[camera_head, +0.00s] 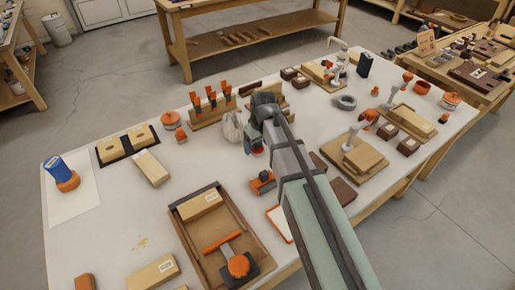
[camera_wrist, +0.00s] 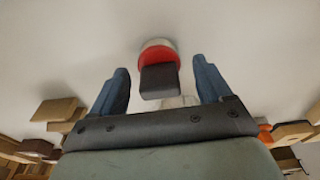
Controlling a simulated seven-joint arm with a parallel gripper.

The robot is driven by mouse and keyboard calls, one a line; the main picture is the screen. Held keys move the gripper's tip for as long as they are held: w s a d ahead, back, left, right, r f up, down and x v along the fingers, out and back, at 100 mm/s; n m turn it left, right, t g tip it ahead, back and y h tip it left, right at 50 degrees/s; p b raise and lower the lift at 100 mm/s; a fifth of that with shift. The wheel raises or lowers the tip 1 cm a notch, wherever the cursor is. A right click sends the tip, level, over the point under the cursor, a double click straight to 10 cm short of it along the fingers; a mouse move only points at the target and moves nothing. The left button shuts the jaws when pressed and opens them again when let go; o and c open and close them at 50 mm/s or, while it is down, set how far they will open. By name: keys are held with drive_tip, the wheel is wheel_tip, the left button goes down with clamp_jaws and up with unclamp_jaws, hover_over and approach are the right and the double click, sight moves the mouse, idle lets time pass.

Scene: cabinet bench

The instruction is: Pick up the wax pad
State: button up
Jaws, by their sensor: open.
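My gripper (camera_wrist: 160,66) is open, with its two blue-grey fingers apart. Between and just beyond the fingertips in the wrist view is a round red-and-white piece (camera_wrist: 157,51) with a dark block (camera_wrist: 159,80) at its near side. I cannot tell for certain whether this is the wax pad. Neither finger visibly touches it. In the head view my gripper (camera_head: 258,140) is over the middle of the white table, and a bit of red (camera_head: 257,151) shows beneath it. The arm and gripper hide much of that spot.
A pale bag-like object (camera_head: 231,128) stands close to the left of my gripper. A rack with orange-handled tools (camera_head: 211,106) is behind it. An orange-and-dark item (camera_head: 262,183) and a wooden tray (camera_head: 184,232) lie nearer. Stacked wooden blocks (camera_head: 362,157) are to the right.

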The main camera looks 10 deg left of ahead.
drive_tip(key=shift+f, duration=0.25)
drive_tip(key=c, duration=1.1)
drive_tip(key=shift+r, duration=0.1)
